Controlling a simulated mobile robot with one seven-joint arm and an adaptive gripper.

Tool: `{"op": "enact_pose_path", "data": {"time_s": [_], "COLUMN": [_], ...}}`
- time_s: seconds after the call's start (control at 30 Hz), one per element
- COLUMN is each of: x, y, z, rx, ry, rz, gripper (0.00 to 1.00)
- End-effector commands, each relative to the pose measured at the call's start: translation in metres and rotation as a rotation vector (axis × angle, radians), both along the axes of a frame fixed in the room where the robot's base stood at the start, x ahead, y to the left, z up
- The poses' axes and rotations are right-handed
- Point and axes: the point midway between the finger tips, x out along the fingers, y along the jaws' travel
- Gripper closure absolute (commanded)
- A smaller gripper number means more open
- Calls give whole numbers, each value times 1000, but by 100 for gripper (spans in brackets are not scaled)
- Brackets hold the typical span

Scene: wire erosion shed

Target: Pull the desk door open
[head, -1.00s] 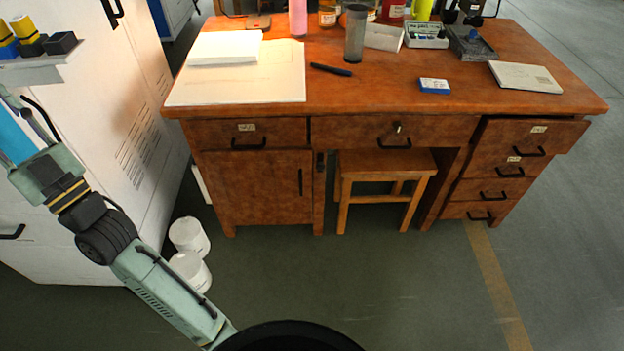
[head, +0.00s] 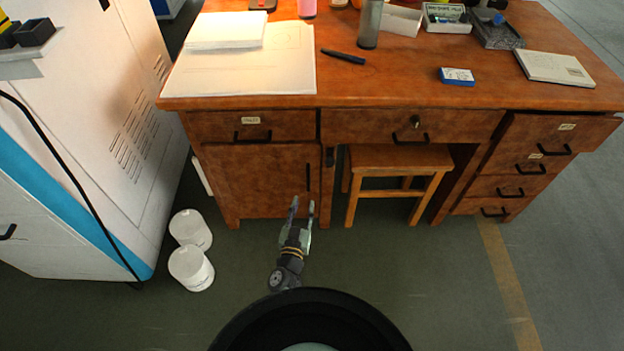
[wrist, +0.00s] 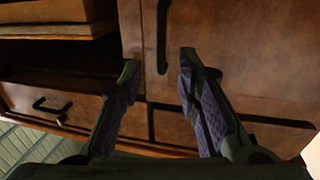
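The desk door (head: 262,180) is the brown wooden panel at the desk's lower left and is closed. Its black upright handle (head: 308,177) is near the door's right edge. My gripper (head: 303,203) is low in front of the door, just below the handle in the head view, fingers apart. In the wrist view the handle (wrist: 162,38) shows between the lines of the two spread fingers, beyond the tips of my gripper (wrist: 159,62). Nothing is held, and no contact with the handle is visible. The wrist view shows the door (wrist: 235,50) large, behind the fingers.
A wooden stool (head: 400,160) stands under the desk right of the door. Two white buckets (head: 190,268) are on the floor at the left, beside a white cabinet (head: 100,110). The desktop (head: 400,85) bears papers, a pen and several small items. Floor in front is clear.

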Motion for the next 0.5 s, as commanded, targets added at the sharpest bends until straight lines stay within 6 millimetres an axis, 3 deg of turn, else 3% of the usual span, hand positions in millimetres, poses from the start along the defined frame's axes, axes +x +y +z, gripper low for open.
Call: {"op": "enact_pose_path", "data": {"time_s": [0.5], "x": [88], "y": [-17], "z": [0], "rx": [1], "ry": [-5], "rz": [1], "gripper": [69]}}
